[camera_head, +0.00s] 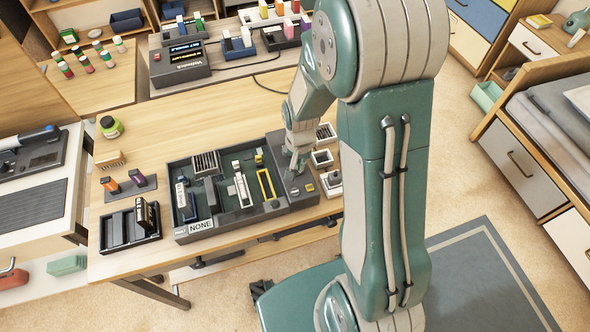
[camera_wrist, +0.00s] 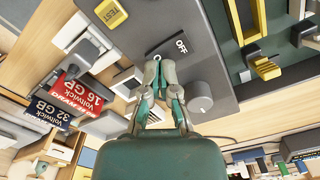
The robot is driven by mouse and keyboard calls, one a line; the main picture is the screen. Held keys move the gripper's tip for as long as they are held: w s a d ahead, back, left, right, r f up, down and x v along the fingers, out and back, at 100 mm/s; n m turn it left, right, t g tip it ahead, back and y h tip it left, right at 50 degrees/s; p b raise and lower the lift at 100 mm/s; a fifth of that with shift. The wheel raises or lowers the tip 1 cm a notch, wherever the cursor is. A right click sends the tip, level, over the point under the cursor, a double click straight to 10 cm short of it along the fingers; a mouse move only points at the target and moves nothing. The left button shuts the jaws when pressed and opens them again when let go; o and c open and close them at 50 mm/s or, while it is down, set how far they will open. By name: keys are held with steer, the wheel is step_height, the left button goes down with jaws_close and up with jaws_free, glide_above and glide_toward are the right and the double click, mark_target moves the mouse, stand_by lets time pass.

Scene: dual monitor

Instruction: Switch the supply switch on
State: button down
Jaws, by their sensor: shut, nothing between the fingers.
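In the wrist view, the grey control panel (camera_wrist: 213,70) carries a black OFF label (camera_wrist: 181,45). The supply switch beside that label is mostly hidden by my fingers; only a small pale tip (camera_wrist: 157,58) shows at the fingertips. My gripper (camera_wrist: 158,68) is shut with nothing held, its fingertips at the switch; I cannot tell whether they touch it. In the head view, my gripper (camera_head: 297,168) is over the panel (camera_head: 298,194) at the right end of the dark test board tray (camera_head: 243,215).
A grey knob (camera_wrist: 200,100) is right of my fingers, and a yellow TEST button (camera_wrist: 110,13) is at upper left. Red and blue memory modules (camera_wrist: 78,91) lie left of the panel. The head view shows a NONE display (camera_head: 202,225) on the tray and free wooden table (camera_head: 190,115) behind.

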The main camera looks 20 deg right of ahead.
steer(key=shift+f, duration=0.35)
stand_by(0.3)
steer(key=shift+r, duration=3.5)
steer(key=shift+r, duration=0.15)
steer(key=s+r+n+t, duration=0.2)
steer(key=s+r+n, duration=0.1)
steer(key=s+r, duration=0.4)
steer(key=s+a+r+n+t, duration=0.1)
steer(key=s+r+n+t, duration=0.2)
steer(key=s+r, duration=0.5)
step_height(320, 180, up, 5)
steer(key=shift+a+r+t, duration=0.15)
steer(key=shift+t, duration=0.15)
